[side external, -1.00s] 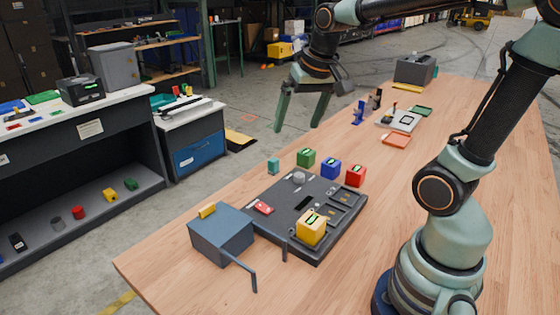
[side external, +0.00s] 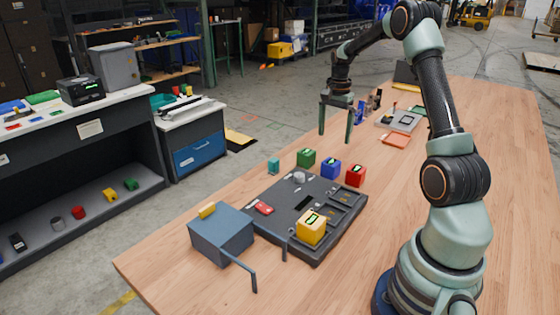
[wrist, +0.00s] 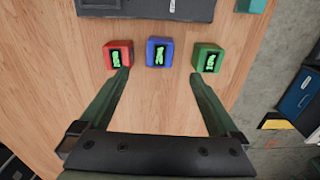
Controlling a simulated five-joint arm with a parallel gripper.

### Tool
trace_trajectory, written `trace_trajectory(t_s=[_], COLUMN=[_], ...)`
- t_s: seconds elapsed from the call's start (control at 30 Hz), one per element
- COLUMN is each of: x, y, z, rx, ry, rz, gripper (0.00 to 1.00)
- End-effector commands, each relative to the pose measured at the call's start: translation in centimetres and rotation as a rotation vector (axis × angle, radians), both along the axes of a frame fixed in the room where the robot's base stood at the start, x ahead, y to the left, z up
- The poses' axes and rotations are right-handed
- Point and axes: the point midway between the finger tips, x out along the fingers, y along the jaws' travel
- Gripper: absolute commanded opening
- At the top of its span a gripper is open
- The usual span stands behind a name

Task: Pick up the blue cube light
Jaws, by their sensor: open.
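The blue cube light (side external: 331,168) sits on the wooden table between a green cube (side external: 306,158) and a red cube (side external: 355,176). In the wrist view the blue cube (wrist: 159,52) has a dark top panel with a green marking, with the red cube (wrist: 118,54) to its left and the green cube (wrist: 207,57) to its right. My gripper (side external: 336,140) is open and empty, pointing down above the table near the cubes. In the wrist view its fingertips (wrist: 159,73) are spread wide, with the blue cube ahead, between their lines.
A dark panel (side external: 283,228) lies in front of the cubes, with a yellow cube (side external: 311,228) on it. A small teal block (side external: 273,166) stands left of the green cube. A blue-grey box (side external: 221,236) is near the table's front left.

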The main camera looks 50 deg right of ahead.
Motion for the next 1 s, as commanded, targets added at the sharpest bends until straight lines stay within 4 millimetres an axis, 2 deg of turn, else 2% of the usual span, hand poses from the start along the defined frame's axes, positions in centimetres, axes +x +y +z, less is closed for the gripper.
trace_trajectory(t_s=[0.1,0.3,0.53,0.8,1.0], x=[-0.1,-0.1,-0.1,-0.1,0.0], y=[0.1,0.1,0.1,0.0,-0.1], z=[-2.2,-5.1,-6.6,-10.3,-11.0], rx=[0.003,0.002,0.001,0.002,-0.001], ry=[0.004,0.003,0.002,0.002,-0.001], rz=[0.002,0.003,0.004,0.004,0.004], gripper=[0.97,0.97,0.97,0.97,0.97])
